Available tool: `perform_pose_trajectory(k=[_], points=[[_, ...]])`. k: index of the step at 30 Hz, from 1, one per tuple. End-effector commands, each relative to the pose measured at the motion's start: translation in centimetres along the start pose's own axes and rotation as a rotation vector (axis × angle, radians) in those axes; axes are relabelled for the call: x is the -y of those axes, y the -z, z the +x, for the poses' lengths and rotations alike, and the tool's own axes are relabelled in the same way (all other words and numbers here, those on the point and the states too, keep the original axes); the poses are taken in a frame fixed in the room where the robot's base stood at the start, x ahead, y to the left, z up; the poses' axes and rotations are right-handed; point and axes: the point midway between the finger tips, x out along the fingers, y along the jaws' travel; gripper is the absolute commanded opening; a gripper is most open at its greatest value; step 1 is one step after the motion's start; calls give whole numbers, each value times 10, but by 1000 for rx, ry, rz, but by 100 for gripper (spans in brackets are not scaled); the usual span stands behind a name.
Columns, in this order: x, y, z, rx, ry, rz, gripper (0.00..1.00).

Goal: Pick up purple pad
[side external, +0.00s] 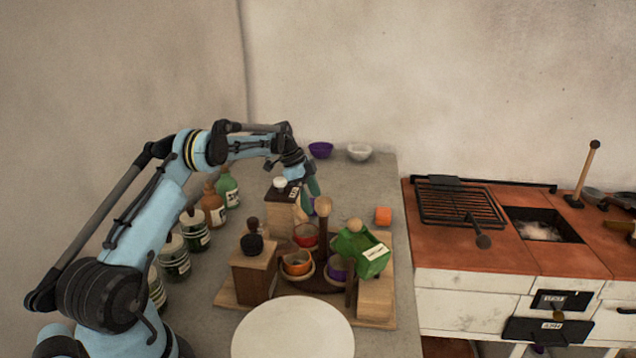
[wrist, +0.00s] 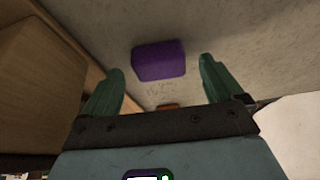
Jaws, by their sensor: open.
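The purple pad (wrist: 158,60) is a small block lying on the grey counter. In the wrist view it shows ahead, framed between the two green fingers of my gripper (wrist: 161,66). My gripper is open, with nothing between its fingers; the pad appears apart from them. In the side view my gripper (side external: 309,193) points down over the counter behind the wooden rack.
A wooden rack (side external: 238,298) with bowls, posts and a green container (side external: 362,252) stands in front of my gripper. An orange block (side external: 383,216) lies to the right. Several bottles line the left. A purple bowl (side external: 320,150) and a white bowl (side external: 358,152) sit at the back.

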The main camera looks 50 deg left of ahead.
Motion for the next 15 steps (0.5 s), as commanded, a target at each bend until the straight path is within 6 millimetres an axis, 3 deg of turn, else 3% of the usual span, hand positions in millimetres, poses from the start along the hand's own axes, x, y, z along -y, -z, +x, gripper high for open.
perform_pose_trajectory(k=[10, 15], points=[[0, 0, 10, 0, 0, 0, 94], [0, 0, 10, 0, 0, 0, 69]])
